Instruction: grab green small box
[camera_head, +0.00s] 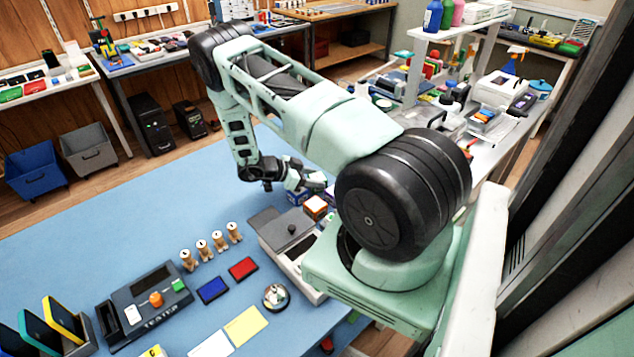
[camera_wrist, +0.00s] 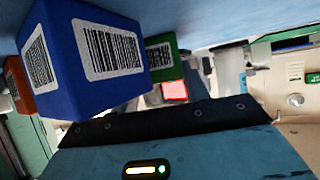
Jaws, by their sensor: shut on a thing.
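The green small box (camera_wrist: 161,58) shows in the wrist view, partly hidden behind a nearer blue box. A white barcode label is on its face. My gripper (camera_head: 303,184) is low over the far part of the blue table in the head view. In the head view I cannot make out the green box.
The blue box (camera_wrist: 95,58) with barcode labels is close beside my gripper. An orange box (camera_head: 316,206) stands near it, also at the left edge of the wrist view (camera_wrist: 17,84). A grey lidded case (camera_head: 275,228) is nearer. The table's left middle is clear.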

